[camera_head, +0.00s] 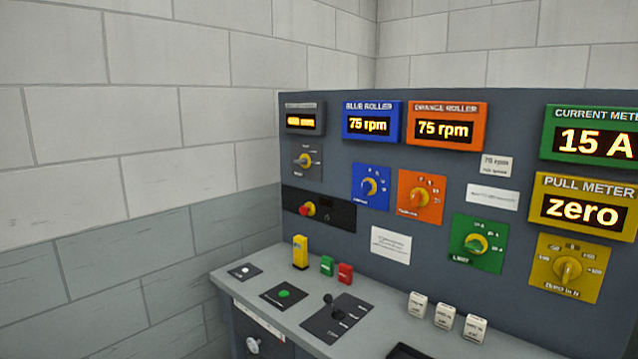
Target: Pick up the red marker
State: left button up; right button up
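The red marker (345,274) looks like a small upright red block on the grey console shelf, close to the upright panel. A similar green block (327,266) stands just to its left. A taller yellow block (300,252) stands further left. Neither of my grippers shows in the head view, so their state and their distance from the marker are hidden.
The console shelf (230,284) carries a black lever plate (337,318), a green-button plate (284,294) and several white labelled blocks (444,316) at the right. Behind rises a dark panel (330,166) with displays and knobs. A brick wall (130,130) is at left.

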aim_at(345, 271)
jog(key=i+j+z, duration=0.1)
jog(key=z, duration=1.25)
jog(key=j+z, duration=0.4)
jog(key=k+j+z, duration=0.1)
jog(key=j+z, duration=0.3)
jog(key=k+j+z, duration=0.1)
jog(key=j, duration=0.2)
jog(key=k+j+z, duration=0.15)
jog(key=j, duration=0.2)
jog(key=j+z, duration=0.1)
jog(key=j, duration=0.2)
jog(key=k+j, duration=0.15)
jog(key=j, duration=0.2)
jog(key=k+j, duration=0.15)
jog(key=j, duration=0.2)
jog(key=k+j, duration=0.15)
jog(key=j, duration=0.25)
jog(key=i+j, duration=0.3)
jog(key=l+z, duration=0.05)
